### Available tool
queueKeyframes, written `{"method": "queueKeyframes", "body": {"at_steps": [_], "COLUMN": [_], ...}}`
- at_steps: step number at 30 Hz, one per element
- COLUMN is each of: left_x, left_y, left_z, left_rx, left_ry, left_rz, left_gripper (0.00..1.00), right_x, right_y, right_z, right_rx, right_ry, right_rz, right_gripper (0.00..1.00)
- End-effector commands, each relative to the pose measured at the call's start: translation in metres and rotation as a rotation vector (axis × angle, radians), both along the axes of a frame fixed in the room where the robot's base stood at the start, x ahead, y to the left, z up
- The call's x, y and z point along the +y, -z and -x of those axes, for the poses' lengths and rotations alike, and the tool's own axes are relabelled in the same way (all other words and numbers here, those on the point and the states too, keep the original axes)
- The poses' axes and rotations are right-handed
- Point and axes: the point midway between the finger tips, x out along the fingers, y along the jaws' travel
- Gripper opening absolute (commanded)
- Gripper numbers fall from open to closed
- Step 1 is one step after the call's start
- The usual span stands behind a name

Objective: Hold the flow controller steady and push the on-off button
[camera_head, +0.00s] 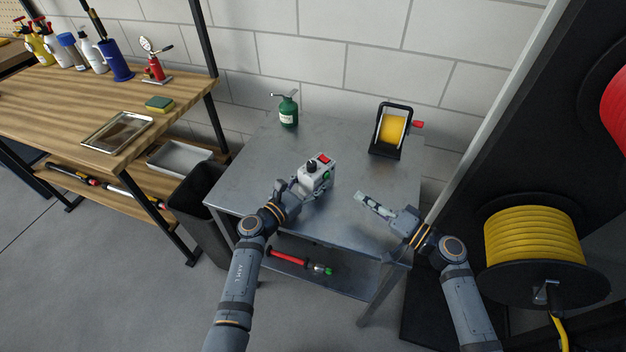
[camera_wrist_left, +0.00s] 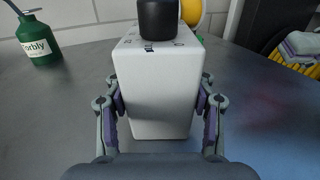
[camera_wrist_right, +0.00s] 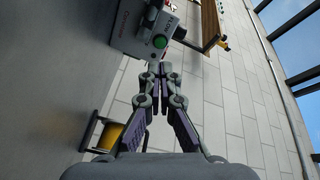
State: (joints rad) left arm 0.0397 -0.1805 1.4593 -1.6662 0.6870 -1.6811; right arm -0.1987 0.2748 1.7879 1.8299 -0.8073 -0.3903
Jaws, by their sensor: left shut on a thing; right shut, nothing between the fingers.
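The flow controller (camera_head: 313,181) is a whitish box standing on the metal table, with a black knob (camera_head: 311,166) and red switch (camera_head: 325,158) on top. A round green button (camera_head: 327,175) is on its right side. My left gripper (camera_head: 296,187) is shut on the box; the left wrist view shows its white face (camera_wrist_left: 155,110) between the fingers. My right gripper (camera_head: 362,198) is shut and empty, right of the box with a gap between. In the right wrist view its tips point toward the green button (camera_wrist_right: 160,42). No label identifies the on-off button.
A green oil can (camera_head: 288,111) and a yellow hose reel (camera_head: 391,130) stand at the table's back. The metal table (camera_head: 245,185) is clear around the controller. A wooden bench (camera_head: 60,110) is at left, and a large yellow reel (camera_head: 533,240) at right.

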Motion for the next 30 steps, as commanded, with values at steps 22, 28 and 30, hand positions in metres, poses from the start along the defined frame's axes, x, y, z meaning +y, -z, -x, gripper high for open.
{"method": "queueKeyframes", "body": {"at_steps": [22, 28, 30], "left_x": [0.0, 0.0, 0.0], "left_y": [0.001, 0.001, 0.001], "left_z": [0.0, 0.0, 0.0], "left_rx": [0.001, 0.001, 0.001], "left_ry": [0.0, 0.0, 0.0], "left_rz": [-0.001, -0.001, -0.001], "left_gripper": [0.12, 0.12, 0.12], "right_x": [0.013, -0.006, -0.008], "right_y": [-0.011, -0.013, -0.013], "right_z": [0.003, -0.002, -0.003], "right_rx": [-1.078, -1.225, -1.236], "right_ry": [-0.47, -0.6, -0.612], "right_rz": [1.414, 1.68, 1.703], "right_gripper": [0.0, 0.0, 0.0]}}
